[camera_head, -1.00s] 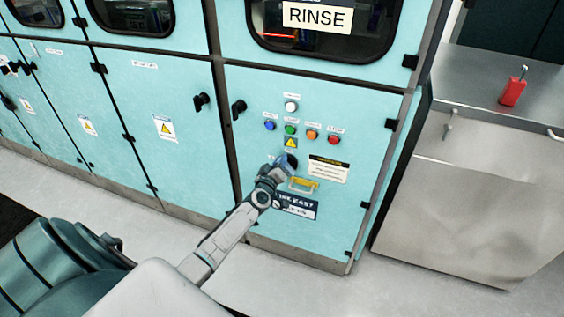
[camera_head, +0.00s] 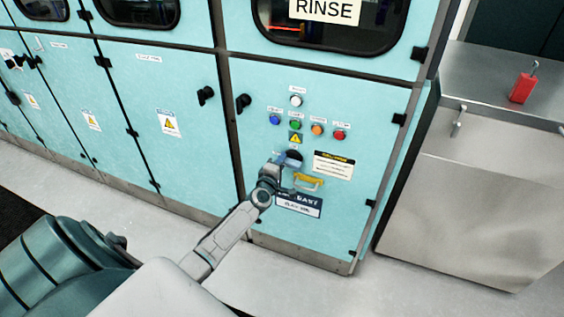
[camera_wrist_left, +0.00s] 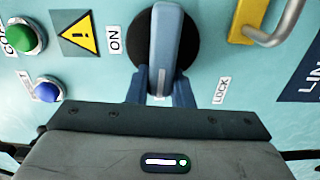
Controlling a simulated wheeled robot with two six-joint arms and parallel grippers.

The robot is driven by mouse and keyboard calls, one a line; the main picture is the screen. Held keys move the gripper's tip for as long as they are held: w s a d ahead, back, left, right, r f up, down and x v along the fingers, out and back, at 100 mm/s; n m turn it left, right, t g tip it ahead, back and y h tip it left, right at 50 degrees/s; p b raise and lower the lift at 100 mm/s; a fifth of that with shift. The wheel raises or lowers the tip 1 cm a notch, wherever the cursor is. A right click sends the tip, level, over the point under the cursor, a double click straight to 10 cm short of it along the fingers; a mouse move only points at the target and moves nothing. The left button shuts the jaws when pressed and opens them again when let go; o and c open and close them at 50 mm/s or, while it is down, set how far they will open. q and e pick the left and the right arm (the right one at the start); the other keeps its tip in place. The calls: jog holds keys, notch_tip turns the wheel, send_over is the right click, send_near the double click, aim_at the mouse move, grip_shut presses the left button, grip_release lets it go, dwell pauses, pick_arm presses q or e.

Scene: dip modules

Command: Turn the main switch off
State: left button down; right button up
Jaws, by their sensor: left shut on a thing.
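The main switch, a black round disc with a grey-blue lever, is on the teal cabinet front, below a yellow warning triangle in the head view (camera_head: 294,156). In the left wrist view the lever (camera_wrist_left: 166,45) runs across the disc, top to bottom of the picture. An ON label (camera_wrist_left: 114,40) is left of it and a LOCK label (camera_wrist_left: 221,90) is at its lower right. My left gripper (camera_wrist_left: 160,88) is shut on the lever's near end, one blue finger on each side. The gripper (camera_head: 281,163) partly covers the switch in the head view. My right gripper is not in view.
Blue (camera_head: 275,119), green (camera_head: 295,125), orange (camera_head: 317,129) and red (camera_head: 339,135) buttons sit above the switch. A yellow hasp (camera_head: 308,181) sticks out close by, lower right. A red padlock (camera_head: 522,88) stands on the steel bench (camera_head: 475,75) at right.

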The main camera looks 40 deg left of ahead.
pick_arm(q)
jog(key=shift+f+n, duration=0.1)
jog(key=shift+n, duration=0.2)
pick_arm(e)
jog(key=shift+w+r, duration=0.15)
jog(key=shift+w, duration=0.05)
pick_arm(q)
jog(key=c, duration=1.3)
grip_release()
jog(key=shift+s+d, duration=0.1)
jog(key=shift+s, duration=0.15)
jog(key=p+v, duration=0.1)
jog(key=v, duration=0.9)
jog(key=shift+s+p, duration=0.15)
jog(key=shift+p, duration=0.25)
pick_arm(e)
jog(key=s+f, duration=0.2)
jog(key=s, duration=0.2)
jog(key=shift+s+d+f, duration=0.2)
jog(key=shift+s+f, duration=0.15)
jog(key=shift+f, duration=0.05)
